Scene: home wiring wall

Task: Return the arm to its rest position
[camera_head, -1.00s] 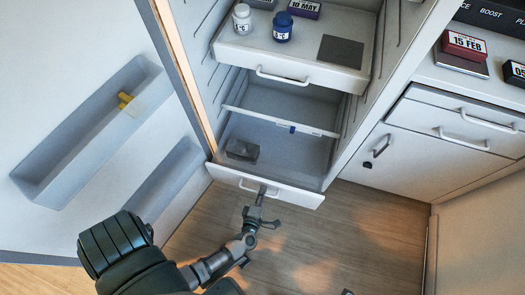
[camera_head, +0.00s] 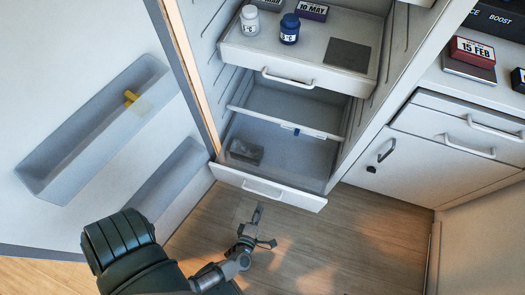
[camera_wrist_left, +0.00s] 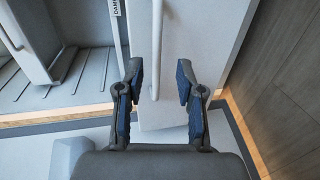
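My left gripper (camera_head: 262,226) is over the wood floor, just in front of the bottom drawer (camera_head: 300,198) of the open fridge-like cabinet. The gripper is apart from that drawer's white handle (camera_head: 262,187). In the left wrist view the two blue-padded fingers of my left gripper (camera_wrist_left: 159,82) are spread with nothing held between them. A white bar handle (camera_wrist_left: 156,50) shows beyond the fingers there. The bottom drawer stands out and holds a dark grey block (camera_head: 244,151). My right gripper is in neither view.
The open door (camera_head: 70,75) at left carries bins (camera_head: 45,172), one with a yellow item (camera_head: 131,97). A white bottle (camera_head: 250,20) and blue bottle (camera_head: 289,28) stand on the upper drawer. Closed drawers (camera_head: 455,125) stand at right. The wood floor (camera_head: 335,245) has free room.

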